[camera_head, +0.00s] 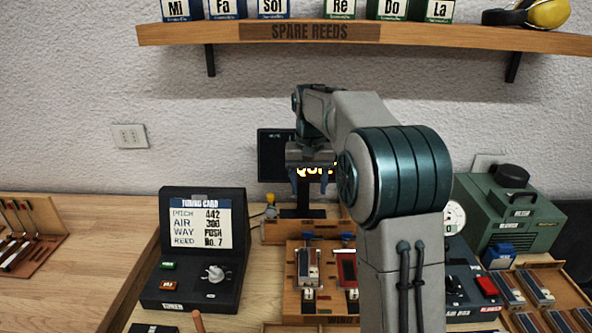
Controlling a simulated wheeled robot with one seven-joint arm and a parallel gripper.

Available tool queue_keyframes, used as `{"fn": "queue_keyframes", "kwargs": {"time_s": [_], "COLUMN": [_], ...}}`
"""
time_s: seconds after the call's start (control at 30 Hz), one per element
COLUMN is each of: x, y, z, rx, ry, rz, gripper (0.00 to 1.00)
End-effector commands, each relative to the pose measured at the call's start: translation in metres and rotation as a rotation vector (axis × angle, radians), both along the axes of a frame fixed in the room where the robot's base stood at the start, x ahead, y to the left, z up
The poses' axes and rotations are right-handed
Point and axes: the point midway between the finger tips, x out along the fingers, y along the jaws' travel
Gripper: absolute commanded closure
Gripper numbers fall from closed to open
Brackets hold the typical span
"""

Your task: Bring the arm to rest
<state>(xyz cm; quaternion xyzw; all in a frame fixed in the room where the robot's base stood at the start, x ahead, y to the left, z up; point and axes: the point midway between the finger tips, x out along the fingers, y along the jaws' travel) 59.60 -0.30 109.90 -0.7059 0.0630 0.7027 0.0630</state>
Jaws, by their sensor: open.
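My gripper (309,184) hangs in the middle of the camera_head view, fingers pointing down. Its two blue-grey fingers are apart and I see nothing held between them. It is above the wooden rack (293,290) on the bench, in front of a dark screen (273,155). Yellow lettering on the screen shows partly behind the gripper. My arm rises at the right of centre, bends at a large teal joint and reaches forward and left. The arm hides part of the bench behind it.
A tuning card console (203,245) stands at left. A green box (512,212), a blue box (498,256) and reed trays (545,285) are at right. A shelf (440,37) with reed boxes and yellow ear defenders (547,13) runs above.

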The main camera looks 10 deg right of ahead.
Motion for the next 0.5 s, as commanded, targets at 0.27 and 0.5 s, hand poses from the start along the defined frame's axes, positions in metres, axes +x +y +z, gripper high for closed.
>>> {"fn": "queue_keyframes", "kwargs": {"time_s": [0.27, 0.5], "x": [-0.052, -0.118], "y": [0.002, 0.003], "z": [0.013, 0.013], "rx": [-0.007, -0.013], "ry": [-0.045, -0.1], "rz": [0.032, 0.071], "gripper": [0.47, 0.47]}}
